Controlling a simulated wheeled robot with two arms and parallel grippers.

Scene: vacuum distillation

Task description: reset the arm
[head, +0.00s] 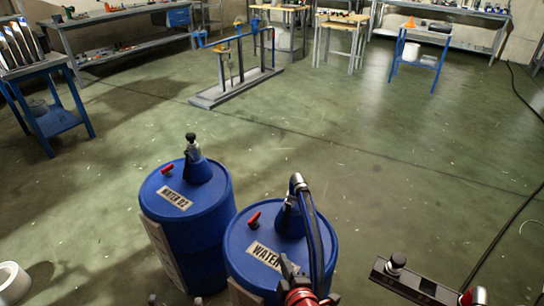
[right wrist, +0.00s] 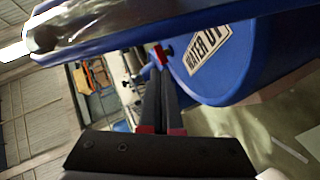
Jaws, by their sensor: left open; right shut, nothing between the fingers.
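My right gripper (head: 289,266) is in front of the right blue drum (head: 237,248), over part of its WATER label (head: 264,254). In the right wrist view its two dark fingers (right wrist: 161,85) are together, with nothing seen between them. Their tips point toward the drum's red valve handle (right wrist: 160,55); whether they touch it I cannot tell. The drum's label reads WATER 01 (right wrist: 207,48) there. My left gripper (head: 177,301) shows only as two separated fingertips at the bottom edge, below the left drum, WATER 02 (head: 207,235); it is open, the rest out of frame.

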